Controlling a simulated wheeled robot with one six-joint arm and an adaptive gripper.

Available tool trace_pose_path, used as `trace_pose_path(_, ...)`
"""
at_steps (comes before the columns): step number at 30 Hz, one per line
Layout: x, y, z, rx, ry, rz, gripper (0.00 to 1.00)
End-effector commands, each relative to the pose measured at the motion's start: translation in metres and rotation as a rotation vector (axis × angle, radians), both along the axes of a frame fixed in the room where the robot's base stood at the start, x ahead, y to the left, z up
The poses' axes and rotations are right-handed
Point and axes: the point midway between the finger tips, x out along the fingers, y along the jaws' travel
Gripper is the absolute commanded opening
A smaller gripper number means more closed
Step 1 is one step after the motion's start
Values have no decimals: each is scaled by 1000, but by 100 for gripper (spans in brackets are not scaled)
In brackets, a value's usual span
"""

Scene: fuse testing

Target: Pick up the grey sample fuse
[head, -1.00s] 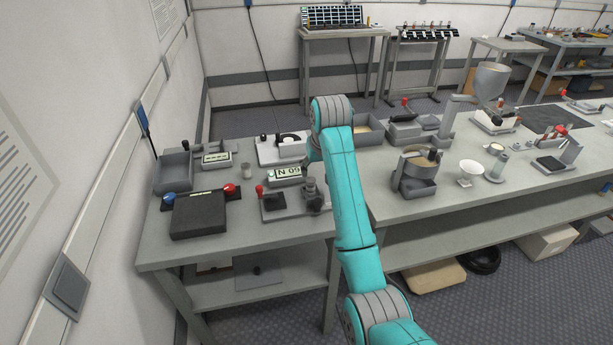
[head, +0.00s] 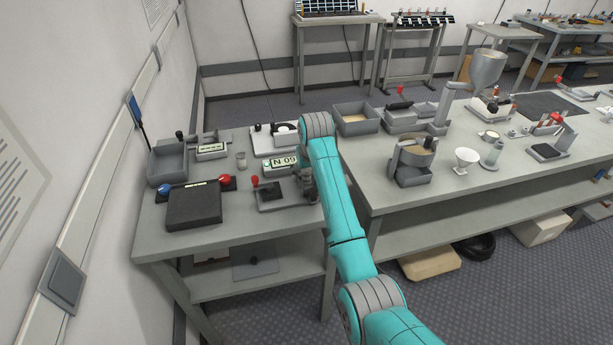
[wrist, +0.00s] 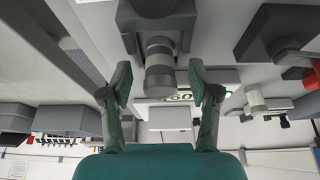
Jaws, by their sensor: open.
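A grey banded cylinder (wrist: 159,66), which looks like the sample fuse, stands out from a dark grey holder (wrist: 135,18) in the wrist view. My gripper (wrist: 159,90) is open, with one finger on each side of the cylinder's free end and visible gaps between. I cannot tell whether its depth matches the fingers. In the head view, my gripper (head: 306,182) is low over the right end of the small fixture with a dark plate (head: 270,195). There my arm and gripper mostly hide the cylinder.
A display marked N 09 (head: 279,162) sits behind the fixture. A red-knobbed lever (head: 254,181) stands at its left. Another small cylinder (head: 241,162) stands left of the display, and a black box (head: 193,206) lies front left. Grey trays (head: 170,165) line the back left.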

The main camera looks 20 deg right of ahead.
Motion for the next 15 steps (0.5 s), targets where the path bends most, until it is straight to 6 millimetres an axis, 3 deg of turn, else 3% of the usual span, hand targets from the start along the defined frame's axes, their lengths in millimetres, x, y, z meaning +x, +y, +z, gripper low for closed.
trace_pose_path(9, 2, 0, -4, 0, -1, 0, 59)
trace_pose_path(15, 2, 0, -4, 0, -1, 0, 9)
